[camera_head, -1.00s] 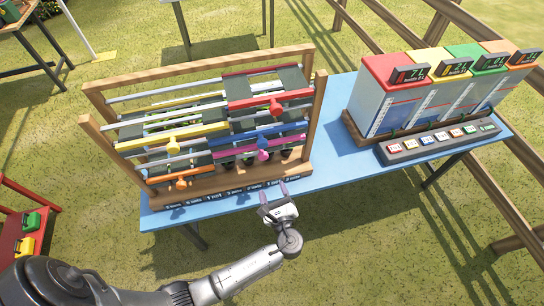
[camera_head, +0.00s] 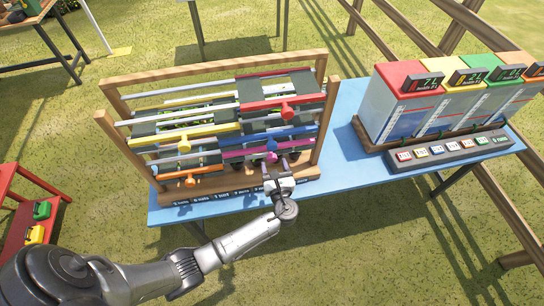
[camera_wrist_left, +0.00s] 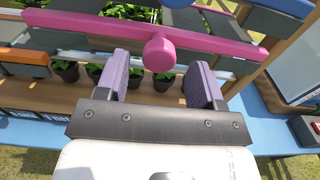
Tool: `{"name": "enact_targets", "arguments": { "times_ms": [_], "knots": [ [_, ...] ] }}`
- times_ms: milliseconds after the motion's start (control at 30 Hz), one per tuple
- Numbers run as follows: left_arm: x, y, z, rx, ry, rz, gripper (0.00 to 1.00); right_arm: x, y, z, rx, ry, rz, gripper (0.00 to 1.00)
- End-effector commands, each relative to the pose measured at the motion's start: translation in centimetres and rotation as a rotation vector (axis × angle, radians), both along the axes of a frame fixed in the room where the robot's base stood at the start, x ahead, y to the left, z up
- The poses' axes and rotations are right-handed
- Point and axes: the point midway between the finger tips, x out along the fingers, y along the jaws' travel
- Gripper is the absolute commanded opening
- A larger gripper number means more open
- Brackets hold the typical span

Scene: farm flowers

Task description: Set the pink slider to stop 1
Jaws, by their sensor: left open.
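The pink slider (camera_head: 252,153) is a long bar on the lower right of the wooden rack, with a round pink knob (camera_head: 271,157). In the left wrist view the pink bar (camera_wrist_left: 105,30) crosses the top, and its knob (camera_wrist_left: 159,55) shows between and beyond the two purple fingers. My left gripper (camera_head: 276,170) is open just in front of the knob; the wrist view shows its fingers (camera_wrist_left: 158,80) apart, with no visible grip on the knob. A strip of stop labels (camera_head: 225,192) runs along the rack's front base, too small to read surely. My right gripper is not in view.
Red (camera_head: 282,104), yellow (camera_head: 185,138), blue and orange (camera_head: 190,181) sliders share the wooden rack (camera_head: 316,130). Potted plants (camera_wrist_left: 67,72) stand behind the bars. Coloured tanks (camera_head: 403,100) and a button panel (camera_head: 450,148) stand at right on the blue table (camera_head: 347,145).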

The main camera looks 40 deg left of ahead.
Motion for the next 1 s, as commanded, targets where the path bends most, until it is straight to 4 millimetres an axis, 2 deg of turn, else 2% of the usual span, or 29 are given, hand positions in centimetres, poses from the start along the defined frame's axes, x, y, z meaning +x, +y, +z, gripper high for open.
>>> {"name": "enact_targets", "arguments": {
  "times_ms": [100, 300, 733, 1000],
  "knots": [
    [1.0, 1.3, 0.1, 0.002, -0.001, 0.001, 0.62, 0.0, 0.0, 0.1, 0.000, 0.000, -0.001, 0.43],
    [1.9, 2.6, 0.0, 0.000, 0.000, 0.001, 0.62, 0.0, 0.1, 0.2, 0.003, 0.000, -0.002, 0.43],
    [2.2, 3.0, 0.0, -0.001, -0.001, 0.001, 0.62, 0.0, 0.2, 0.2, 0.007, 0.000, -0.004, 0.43],
    [2.2, 2.9, 0.0, -0.001, -0.001, 0.001, 0.36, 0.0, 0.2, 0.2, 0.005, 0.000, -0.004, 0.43]
  ]
}}
